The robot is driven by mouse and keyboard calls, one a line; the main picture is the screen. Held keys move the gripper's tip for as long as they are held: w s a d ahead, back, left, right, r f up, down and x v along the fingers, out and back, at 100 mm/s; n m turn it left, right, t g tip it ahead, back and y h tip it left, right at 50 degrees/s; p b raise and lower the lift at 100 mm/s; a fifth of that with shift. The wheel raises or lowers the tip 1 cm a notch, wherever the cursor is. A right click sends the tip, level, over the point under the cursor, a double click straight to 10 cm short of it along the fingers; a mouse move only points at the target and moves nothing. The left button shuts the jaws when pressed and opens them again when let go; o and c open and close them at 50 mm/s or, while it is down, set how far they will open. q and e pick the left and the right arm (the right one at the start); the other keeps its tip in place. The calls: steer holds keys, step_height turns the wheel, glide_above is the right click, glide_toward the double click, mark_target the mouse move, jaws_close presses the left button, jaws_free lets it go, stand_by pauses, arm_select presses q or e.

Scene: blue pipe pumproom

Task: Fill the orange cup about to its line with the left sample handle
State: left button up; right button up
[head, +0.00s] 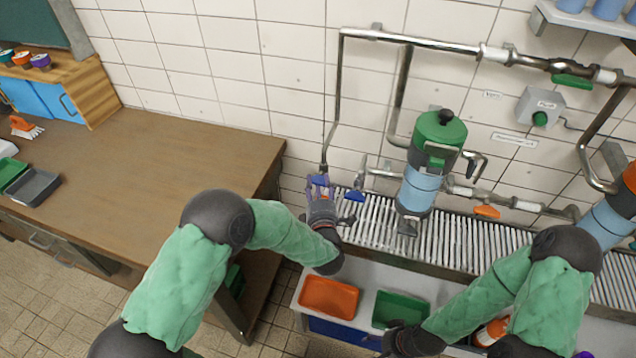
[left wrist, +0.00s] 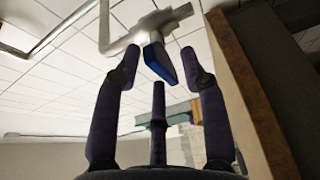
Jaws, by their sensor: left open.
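My left gripper (head: 319,183) is open at the left end of the drain grating, below a thin vertical pipe. A blue handle (left wrist: 160,62) on a metal fitting shows in the left wrist view, between the tips of my spread fingers (left wrist: 160,68). I cannot tell whether they touch it. Another blue handle (head: 355,196) shows just right of this gripper in the head view. A small orange patch (head: 325,197) shows behind the fingers; I cannot tell whether it is the orange cup. My right gripper (head: 398,340) is low, near the trays, its fingers unclear.
An orange tray (head: 328,297) and a green tray (head: 400,309) lie on the shelf below the grating (head: 455,240). A green-topped pump (head: 437,140) stands right of the left gripper. An orange handle (head: 487,211) is farther right. The wooden bench (head: 165,165) is largely clear.

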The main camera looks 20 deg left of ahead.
arm_select(q)
steer(key=shift+x, duration=0.85)
steer(key=shift+c, duration=0.2)
jaws_close()
steer(key=n+g+h+b, duration=0.1)
steer(key=n+b, duration=0.2)
steer(key=shift+a+f+n, duration=0.1)
steer(key=shift+n, duration=0.2)
steer(key=shift+n+g, duration=0.3)
steer(key=shift+n, duration=0.1)
steer(key=shift+o, duration=0.2)
jaws_free()
